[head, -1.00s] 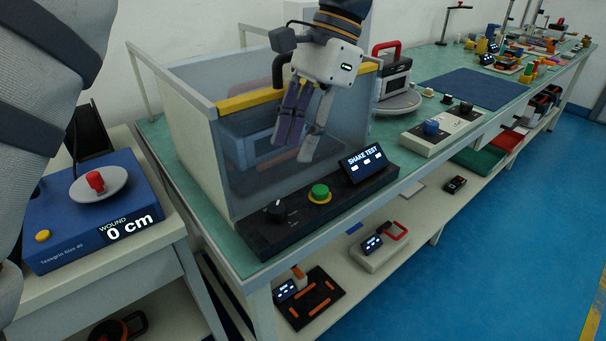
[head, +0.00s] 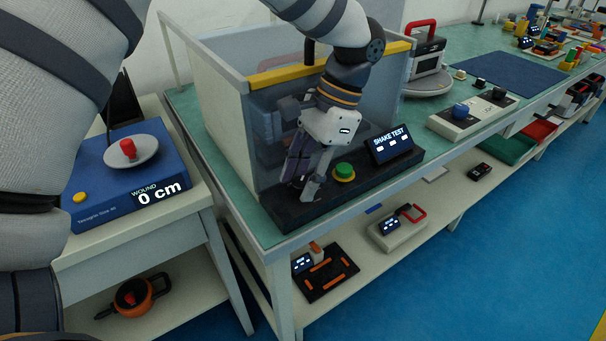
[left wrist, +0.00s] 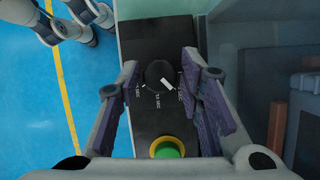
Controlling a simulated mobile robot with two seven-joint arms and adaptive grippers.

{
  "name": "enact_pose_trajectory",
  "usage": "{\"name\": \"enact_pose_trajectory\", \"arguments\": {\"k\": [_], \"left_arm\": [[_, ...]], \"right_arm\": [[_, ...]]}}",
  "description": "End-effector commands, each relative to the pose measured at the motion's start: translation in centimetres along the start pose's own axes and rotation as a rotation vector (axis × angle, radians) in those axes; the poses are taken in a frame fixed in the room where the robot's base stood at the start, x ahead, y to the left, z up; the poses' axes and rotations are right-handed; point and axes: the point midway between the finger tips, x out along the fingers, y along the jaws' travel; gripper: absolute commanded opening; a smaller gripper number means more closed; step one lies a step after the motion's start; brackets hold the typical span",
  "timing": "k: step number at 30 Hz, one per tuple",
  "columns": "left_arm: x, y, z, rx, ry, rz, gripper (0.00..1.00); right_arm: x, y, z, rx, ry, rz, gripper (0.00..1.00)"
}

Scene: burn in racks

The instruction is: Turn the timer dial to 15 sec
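The timer dial (left wrist: 160,75) is a round black knob with a white pointer mark, seen in the left wrist view. Its pointer aims to the lower right, near one of the white "SEC" labels on the panel; the numbers are too small to read surely. My left gripper (head: 303,184) is open above the black shake-test panel (head: 372,178). In the left wrist view its fingers (left wrist: 162,92) stand apart on either side of the dial. In the head view the gripper hides the dial. My right gripper is not in view.
A green button (head: 344,170) in a yellow ring sits beside the dial, and a SHAKE TEST display (head: 392,145) stands farther right. The clear-walled box with a yellow top bar (head: 290,74) rises just behind. A blue winding device (head: 110,195) stands on the left table.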

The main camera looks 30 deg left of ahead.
Motion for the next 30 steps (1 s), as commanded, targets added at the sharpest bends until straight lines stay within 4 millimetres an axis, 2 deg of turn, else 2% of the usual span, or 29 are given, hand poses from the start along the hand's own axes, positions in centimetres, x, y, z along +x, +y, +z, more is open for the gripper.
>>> {"name": "enact_pose_trajectory", "arguments": {"k": [1, 3, 5, 17, 30], "left_arm": [[0.0, 0.0, 0.0, 0.0, 0.0, 0.0, 0.27], [0.0, 0.0, 0.0, 0.0, 0.0, 0.0, 0.11], [0.0, 0.0, 0.0, 0.0, 0.0, 0.0, 0.0], [-0.3, 0.0, 0.1, 0.058, 0.002, -0.028, 0.0], [-0.5, 0.2, 0.2, 0.396, 0.003, -0.17, 0.0]], "right_arm": [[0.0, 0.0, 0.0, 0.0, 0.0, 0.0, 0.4], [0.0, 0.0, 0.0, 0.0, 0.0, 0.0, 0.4], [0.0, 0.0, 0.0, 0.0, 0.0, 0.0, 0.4], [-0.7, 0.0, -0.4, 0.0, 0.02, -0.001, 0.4], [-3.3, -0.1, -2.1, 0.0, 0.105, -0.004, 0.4]]}}
